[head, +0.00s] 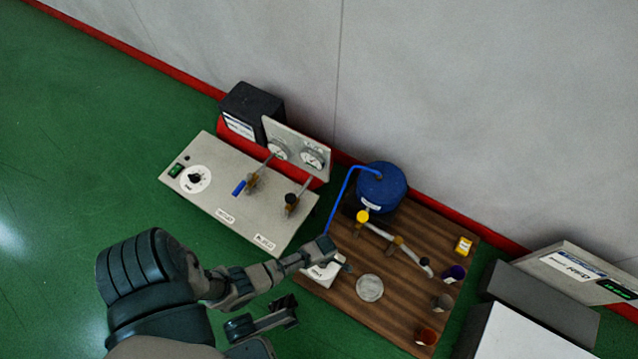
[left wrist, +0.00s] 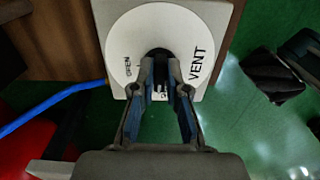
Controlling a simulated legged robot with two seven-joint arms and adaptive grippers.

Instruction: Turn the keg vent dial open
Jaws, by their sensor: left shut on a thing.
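The keg vent dial (left wrist: 118,48) is a round white disc marked OPEN and VENT on a pale square plate. In the left wrist view its black centre knob sits between the fingers of my left gripper (left wrist: 160,68), which is shut on it. The fingers hide part of the dial's lower markings. In the head view my left gripper (head: 330,245) reaches over the white vent box (head: 322,274), and the dial's face cannot be read there. My right gripper (head: 290,306) is below and left of the box, apart from it; its jaw opening is unclear.
A blue keg (head: 380,186) with a blue hose (head: 338,205) stands at the back of the wooden board (head: 330,300). A round grey disc (head: 369,287) and several small cups lie to the right. A grey control panel (head: 220,185) with gauges and valves is at left.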

